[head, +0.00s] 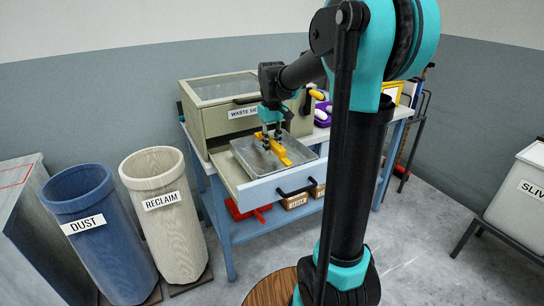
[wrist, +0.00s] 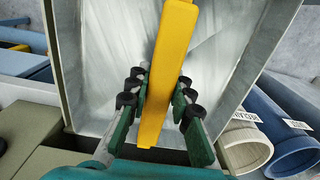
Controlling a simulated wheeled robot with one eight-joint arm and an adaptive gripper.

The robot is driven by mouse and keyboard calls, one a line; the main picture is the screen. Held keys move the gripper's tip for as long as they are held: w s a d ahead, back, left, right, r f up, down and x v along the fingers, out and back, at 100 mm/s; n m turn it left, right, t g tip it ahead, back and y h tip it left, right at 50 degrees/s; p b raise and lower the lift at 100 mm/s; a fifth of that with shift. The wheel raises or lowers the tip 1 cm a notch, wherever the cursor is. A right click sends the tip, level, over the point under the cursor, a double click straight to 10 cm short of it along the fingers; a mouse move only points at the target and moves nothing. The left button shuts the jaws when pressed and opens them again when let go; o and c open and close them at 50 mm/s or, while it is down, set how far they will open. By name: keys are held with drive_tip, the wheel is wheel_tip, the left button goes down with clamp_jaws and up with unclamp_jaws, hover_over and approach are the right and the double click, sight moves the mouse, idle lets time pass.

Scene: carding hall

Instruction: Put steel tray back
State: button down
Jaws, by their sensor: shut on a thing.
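The steel tray (head: 245,150) is a shallow grey metal pan with a yellow bar handle (head: 281,155) across its middle. It is at the open drawer (head: 226,171) of a beige cabinet labelled "WASTE SIDE" or similar. I cannot tell whether it rests on the drawer floor or hangs slightly above it. My gripper (head: 270,146) points down and is shut on the yellow handle. In the wrist view the handle (wrist: 167,70) runs between the fingers, with the tray's bare metal (wrist: 110,50) behind it. The drawer's pale front with a black pull (head: 296,188) is nearest the robot.
The cabinet (head: 222,90) stands on a blue bench (head: 246,228). A purple tray (head: 322,114) with light items lies right of it. Blue "DUST" (head: 105,235) and cream "RECLAIM" (head: 165,215) bins stand left. Cardboard boxes (head: 296,200) sit on the lower shelf.

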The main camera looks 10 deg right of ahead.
sight(272, 158)
drive_tip(key=shift+f, duration=2.15)
drive_tip(key=c, duration=1.3)
unclamp_jaws()
drive_tip(key=shift+f, duration=0.1)
drive_tip(key=shift+c, duration=0.2)
wheel_tip(272, 158, up, 12)
drive_tip(key=shift+r, duration=0.15)
